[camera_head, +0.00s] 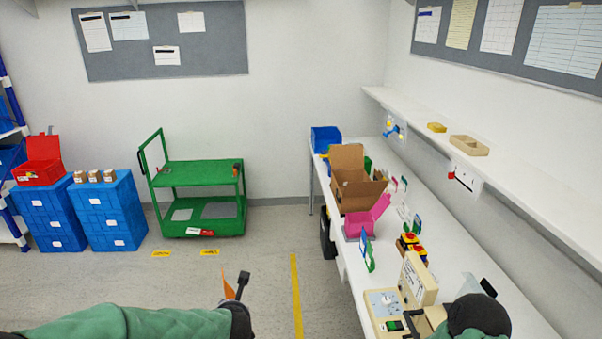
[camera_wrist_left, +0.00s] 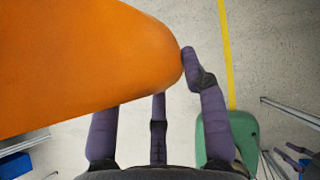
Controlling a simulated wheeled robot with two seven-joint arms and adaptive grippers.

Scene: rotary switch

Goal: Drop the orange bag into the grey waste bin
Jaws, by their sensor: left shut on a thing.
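The orange bag (camera_wrist_left: 85,65) fills the upper left of the left wrist view, held between the dark fingers of my left gripper (camera_wrist_left: 172,85). In the head view only a small orange piece of the bag (camera_head: 228,286) shows beside my left gripper (camera_head: 240,284), above the floor left of the bench. My right gripper (camera_head: 488,288) is at the lower right over the bench, mostly hidden behind its own arm. I see no clearly grey waste bin. A dark container (camera_head: 327,238) stands at the bench's left side, partly hidden; I cannot tell whether it is the bin.
The white bench (camera_head: 470,265) bears a cardboard box (camera_head: 352,190), a pink bin (camera_head: 366,220) and a switch panel (camera_head: 385,305). A green cart (camera_head: 200,190) and blue crates (camera_head: 110,215) stand at the back wall. The floor around the yellow line (camera_head: 296,290) is clear.

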